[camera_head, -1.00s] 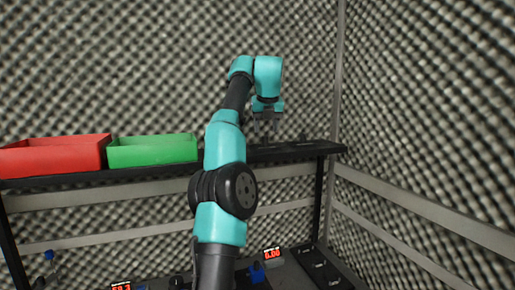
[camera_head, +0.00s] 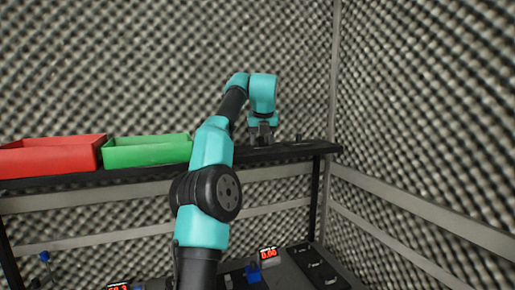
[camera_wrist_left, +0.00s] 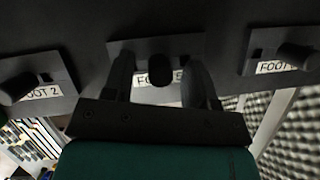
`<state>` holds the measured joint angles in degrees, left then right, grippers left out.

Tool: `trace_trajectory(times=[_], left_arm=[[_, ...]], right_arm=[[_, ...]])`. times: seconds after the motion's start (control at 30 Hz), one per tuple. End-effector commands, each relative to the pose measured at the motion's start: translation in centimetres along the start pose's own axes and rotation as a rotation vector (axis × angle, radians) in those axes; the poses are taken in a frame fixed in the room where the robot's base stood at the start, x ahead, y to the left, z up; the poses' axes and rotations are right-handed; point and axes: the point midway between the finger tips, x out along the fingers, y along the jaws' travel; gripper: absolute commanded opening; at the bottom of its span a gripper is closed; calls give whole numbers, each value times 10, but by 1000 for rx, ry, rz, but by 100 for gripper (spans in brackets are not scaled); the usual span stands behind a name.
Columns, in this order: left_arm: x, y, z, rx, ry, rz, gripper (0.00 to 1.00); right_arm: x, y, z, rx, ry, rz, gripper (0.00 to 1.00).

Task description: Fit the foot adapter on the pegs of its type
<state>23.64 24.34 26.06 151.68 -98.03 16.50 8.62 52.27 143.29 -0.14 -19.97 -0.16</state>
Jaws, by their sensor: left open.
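My left gripper (camera_head: 262,138) is low over the right part of the black shelf. In the left wrist view its two dark fingers (camera_wrist_left: 160,75) are open, one on each side of a dark rounded piece (camera_wrist_left: 160,68) on the middle labelled plate (camera_wrist_left: 188,45). I cannot tell whether that piece is a foot adapter or a bare peg, or whether the fingers touch it. The middle label is partly hidden. A plate reading FOOT 2 (camera_wrist_left: 48,90) is at the left with a dark cylinder. Another FOOT plate (camera_wrist_left: 275,67), its number hidden, is at the right with a similar cylinder.
A red bin (camera_head: 50,157) and a green bin (camera_head: 148,152) stand on the shelf (camera_head: 130,172) left of my arm. Below are devices with red digits (camera_head: 268,254) and a dark slotted panel (camera_head: 318,265). Foam walls close off the back and right.

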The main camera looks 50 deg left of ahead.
Motion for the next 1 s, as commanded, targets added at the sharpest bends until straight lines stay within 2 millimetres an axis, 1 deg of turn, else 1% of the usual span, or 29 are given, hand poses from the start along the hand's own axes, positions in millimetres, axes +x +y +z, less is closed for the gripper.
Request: trace_trajectory(times=[0.2, 0.23, 0.77, 1.0], left_arm=[[0, 0, 0, 0, 0, 0, 52], [0, 0, 0, 0, 0, 0, 50], [0, 0, 0, 0, 0, 0, 0], [0, 0, 0, 0, 0, 0, 0]], right_arm=[[0, 0, 0, 0, 0, 0, 43], [0, 0, 0, 0, 0, 0, 43], [0, 0, 0, 0, 0, 0, 43], [0, 0, 0, 0, 0, 0, 43]])
